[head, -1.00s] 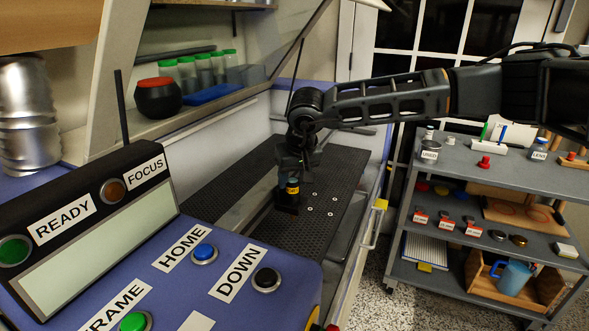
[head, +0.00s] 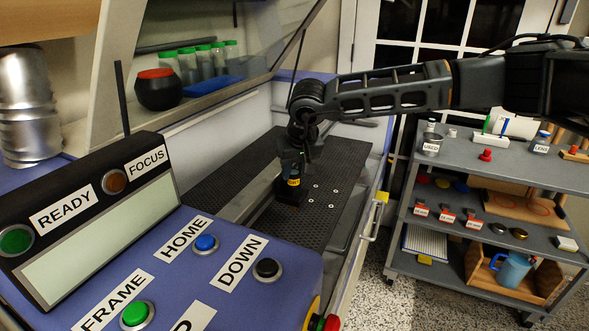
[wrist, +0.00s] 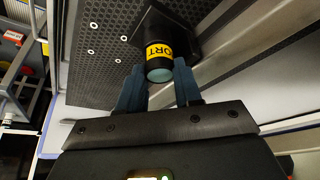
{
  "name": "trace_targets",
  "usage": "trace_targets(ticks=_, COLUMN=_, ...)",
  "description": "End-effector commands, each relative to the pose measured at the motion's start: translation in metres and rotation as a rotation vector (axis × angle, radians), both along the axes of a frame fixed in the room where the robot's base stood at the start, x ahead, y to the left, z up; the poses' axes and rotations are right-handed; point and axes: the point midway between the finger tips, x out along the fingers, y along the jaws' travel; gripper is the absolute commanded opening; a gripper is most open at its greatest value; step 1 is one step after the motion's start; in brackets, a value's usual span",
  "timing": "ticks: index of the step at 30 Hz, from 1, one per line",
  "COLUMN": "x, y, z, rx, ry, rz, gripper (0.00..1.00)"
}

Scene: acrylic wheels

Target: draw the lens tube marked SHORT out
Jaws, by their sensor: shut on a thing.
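The lens tube marked SHORT (head: 293,182) is a dark cylinder with a yellow band. In the wrist view its band (wrist: 160,50) shows the letters ORT, and its near end is a blue-green disc. It stands upright at a black holder block (wrist: 190,25) on the perforated black bed (head: 235,185). My gripper (head: 293,170) comes down on it from above. In the wrist view its two blue-grey fingers (wrist: 160,82) are shut on the tube's near end, one on each side. How deep the tube sits in the holder is hidden.
The raised glass hood (head: 260,40) slopes above the bed. A control panel with HOME (head: 205,243) and DOWN (head: 267,268) buttons fills the front left. A grey cart (head: 480,180) with small parts stands at right. Several white dots (head: 313,187) mark the bed beside the holder.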

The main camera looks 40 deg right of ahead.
Motion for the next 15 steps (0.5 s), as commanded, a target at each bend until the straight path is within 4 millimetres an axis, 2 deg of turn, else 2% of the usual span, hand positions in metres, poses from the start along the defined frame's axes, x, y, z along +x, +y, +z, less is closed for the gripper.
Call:
trace_targets(ticks=1, x=0.0001, y=-0.0001, z=0.0004, rx=0.0, ry=0.0, rz=0.0, gripper=0.06)
trace_targets(ticks=3, x=0.0001, y=-0.0001, z=0.0005, rx=0.0, ry=0.0, rz=0.0, gripper=0.0)
trace_targets(ticks=15, x=0.0001, y=-0.0001, z=0.0085, rx=0.0, ry=-0.001, rz=0.0, gripper=0.0)
